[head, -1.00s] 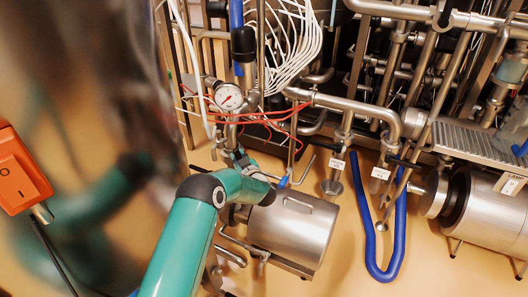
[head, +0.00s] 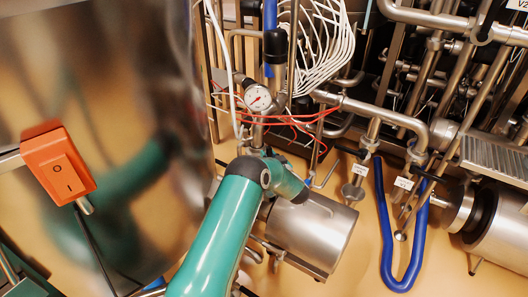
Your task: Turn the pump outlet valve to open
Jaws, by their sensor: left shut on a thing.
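My left arm comes in from the bottom. Its left gripper (head: 262,151) is small and dark, just above my teal wrist and below the round pressure gauge (head: 257,97). It is shut at the pipe under the gauge, where the pump outlet valve lies; the valve handle is mostly hidden behind the gripper and wrist, so its angle cannot be read. The steel pump (head: 312,232) sits below and right of my wrist, partly covered by it. My right gripper is not in view.
An orange switch box (head: 58,165) stands at the left before a shiny steel tank (head: 110,60). Thin red wires (head: 300,121) cross right of the gauge. A blue hose (head: 387,235) loops down at the right. Dense steel pipes (head: 385,108) fill the upper right.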

